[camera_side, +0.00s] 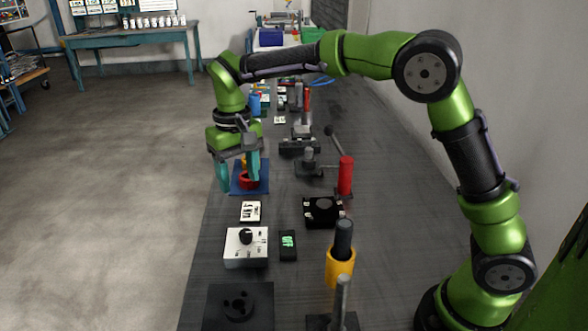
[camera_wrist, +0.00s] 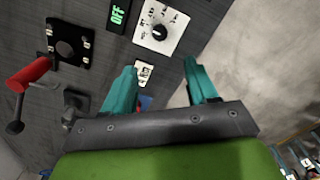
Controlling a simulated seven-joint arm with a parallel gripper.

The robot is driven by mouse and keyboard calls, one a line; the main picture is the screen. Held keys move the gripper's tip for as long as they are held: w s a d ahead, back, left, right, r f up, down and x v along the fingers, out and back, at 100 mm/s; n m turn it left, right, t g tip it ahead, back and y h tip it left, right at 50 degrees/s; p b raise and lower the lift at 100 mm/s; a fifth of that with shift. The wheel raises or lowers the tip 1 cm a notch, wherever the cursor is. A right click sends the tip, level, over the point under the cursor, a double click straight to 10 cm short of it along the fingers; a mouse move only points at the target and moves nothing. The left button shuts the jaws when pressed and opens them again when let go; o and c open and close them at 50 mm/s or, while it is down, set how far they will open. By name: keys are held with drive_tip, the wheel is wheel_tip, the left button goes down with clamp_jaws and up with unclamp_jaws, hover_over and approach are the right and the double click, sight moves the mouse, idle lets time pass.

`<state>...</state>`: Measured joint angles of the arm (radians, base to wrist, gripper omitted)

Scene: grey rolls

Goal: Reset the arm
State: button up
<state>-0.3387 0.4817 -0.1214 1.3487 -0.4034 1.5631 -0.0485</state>
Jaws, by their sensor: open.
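My gripper (camera_side: 238,183) is at the end of my green arm, which reaches out over the long dark table. Its two teal fingers are spread apart, with nothing seen held between them. In the side view the fingers overlap a blue square plate (camera_side: 238,190) carrying a red round part (camera_side: 246,184) and a bit of yellow; the exact height above them is hard to tell. In the wrist view the open fingers (camera_wrist: 161,68) frame a white label card (camera_wrist: 145,72). A small blue and red patch shows beside the left finger, mostly hidden.
Nearer me stand a white knob box (camera_side: 246,250), a small display (camera_side: 288,245) with green characters, a black box (camera_side: 323,211), a yellow-collared post (camera_side: 341,265) and a red-handled lever (camera_side: 345,175). More devices line the table's far end. Open floor (camera_side: 110,200) lies left.

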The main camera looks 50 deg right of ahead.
drive_tip(key=shift+r, duration=0.9)
drive_tip(key=s+d+r+m+t+y, duration=0.1)
drive_tip(key=s+d+t, duration=0.2)
drive_tip(key=s, duration=0.8)
drive_tip(key=s+d+r+t+y, duration=0.1)
drive_tip(key=s+d+t, duration=0.3)
drive_tip(key=s, duration=0.7)
drive_tip(key=shift+s+d+r+m, duration=0.25)
drive_tip(key=shift+d+r+m, duration=0.2)
drive_tip(key=shift+d, duration=0.35)
